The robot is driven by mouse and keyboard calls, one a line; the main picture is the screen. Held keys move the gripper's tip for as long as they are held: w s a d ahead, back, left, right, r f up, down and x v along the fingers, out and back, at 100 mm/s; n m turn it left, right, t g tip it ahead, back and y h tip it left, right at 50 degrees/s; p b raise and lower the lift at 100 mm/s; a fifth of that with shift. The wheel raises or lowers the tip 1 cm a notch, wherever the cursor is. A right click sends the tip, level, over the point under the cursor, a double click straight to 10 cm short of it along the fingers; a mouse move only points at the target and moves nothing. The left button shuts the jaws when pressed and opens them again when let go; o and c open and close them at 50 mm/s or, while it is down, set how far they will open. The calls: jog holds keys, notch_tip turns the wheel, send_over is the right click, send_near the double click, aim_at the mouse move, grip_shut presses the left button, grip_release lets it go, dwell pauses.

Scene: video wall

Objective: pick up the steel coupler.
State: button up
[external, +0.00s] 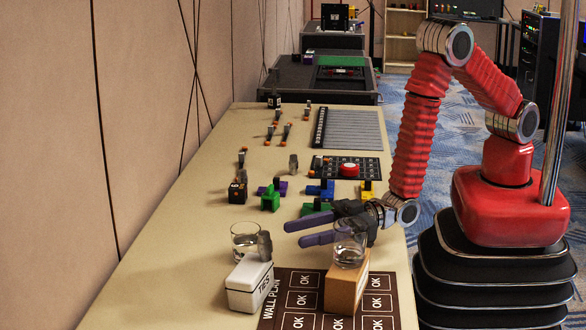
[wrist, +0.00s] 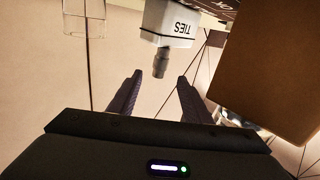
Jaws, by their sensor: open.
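The steel coupler is a short grey stepped cylinder (external: 265,244) standing on top of the white box marked TIES (external: 248,286). The wrist view, where the scene appears upside down, shows the coupler (wrist: 160,62) against the TIES box (wrist: 167,25). My gripper (external: 294,233) has purple fingers and reaches left over the table, to the right of the coupler in the external view. In the wrist view my gripper (wrist: 159,77) is open and empty, with the coupler in line with the gap, just beyond or at the fingertips; I cannot tell the exact depth.
A glass of water (external: 245,238) stands behind the TIES box. Another glass (external: 349,245) stands on a brown block (external: 346,288) close to my wrist; the block (wrist: 280,70) looms in the wrist view. Coloured clamps and a red-button panel (external: 349,169) lie further back.

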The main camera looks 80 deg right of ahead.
aim_at(270, 241)
jog(key=shift+x, duration=4.2)
jog(key=shift+x, duration=2.6)
jog(key=shift+r, duration=0.15)
jog(key=shift+c, duration=0.3)
grip_shut()
jog(key=shift+r, duration=0.1)
notch_tip(270, 241, up, 10)
